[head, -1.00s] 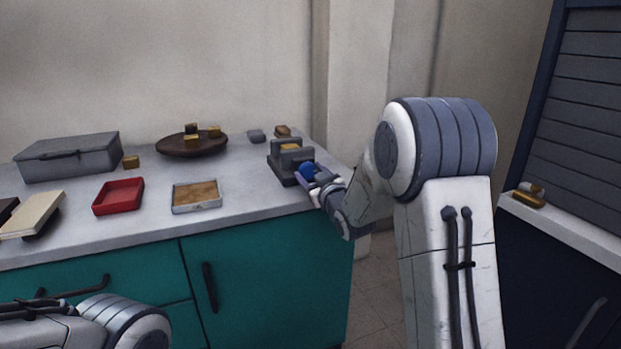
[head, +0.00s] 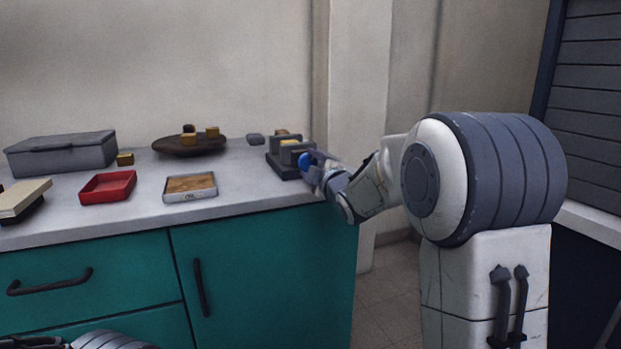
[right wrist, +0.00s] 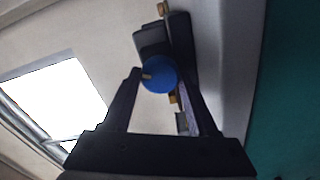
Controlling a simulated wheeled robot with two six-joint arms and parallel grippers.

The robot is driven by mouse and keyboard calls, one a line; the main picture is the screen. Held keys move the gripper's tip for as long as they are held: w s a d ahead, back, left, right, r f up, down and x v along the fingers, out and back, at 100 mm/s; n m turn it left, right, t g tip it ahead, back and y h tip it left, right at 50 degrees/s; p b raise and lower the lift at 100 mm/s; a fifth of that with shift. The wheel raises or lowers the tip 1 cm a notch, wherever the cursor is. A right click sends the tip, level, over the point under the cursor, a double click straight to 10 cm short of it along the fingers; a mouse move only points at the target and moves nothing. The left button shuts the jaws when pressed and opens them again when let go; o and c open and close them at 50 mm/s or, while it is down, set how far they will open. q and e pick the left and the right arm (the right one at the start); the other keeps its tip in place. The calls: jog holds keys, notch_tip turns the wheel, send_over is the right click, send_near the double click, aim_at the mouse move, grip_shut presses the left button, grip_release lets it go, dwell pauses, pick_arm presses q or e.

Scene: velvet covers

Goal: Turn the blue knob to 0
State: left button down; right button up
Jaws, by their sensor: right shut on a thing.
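The blue knob (head: 305,161) is on the front of a small dark grey device (head: 284,167) at the right end of the counter. My right gripper (head: 309,169) reaches it from the right and is shut on it. In the right wrist view the round blue knob (right wrist: 160,75) sits between the two dark fingertips of my right gripper (right wrist: 159,80). A small pale mark shows at its left side. I cannot read any scale or number. Only a piece of my left arm shows at the bottom left; its gripper is out of view.
The pale counter (head: 245,190) holds a red tray (head: 108,196), a tray with a tan inside (head: 190,197), a grey box (head: 62,154) and a brown dish (head: 190,151) with small blocks.

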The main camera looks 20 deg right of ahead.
jog(key=n+b, duration=0.4)
jog(key=shift+f+n, duration=0.3)
jog(key=shift+r+n+b, duration=0.15)
jog(key=shift+n+b, duration=0.45)
jog(key=shift+b, duration=0.2)
jog(key=o, duration=1.4)
jog(key=shift+c, duration=0.2)
jog(key=s+p, duration=0.2)
jog(key=s, duration=0.8)
jog(key=shift+s+d, duration=0.15)
jog(key=shift+s, duration=0.1)
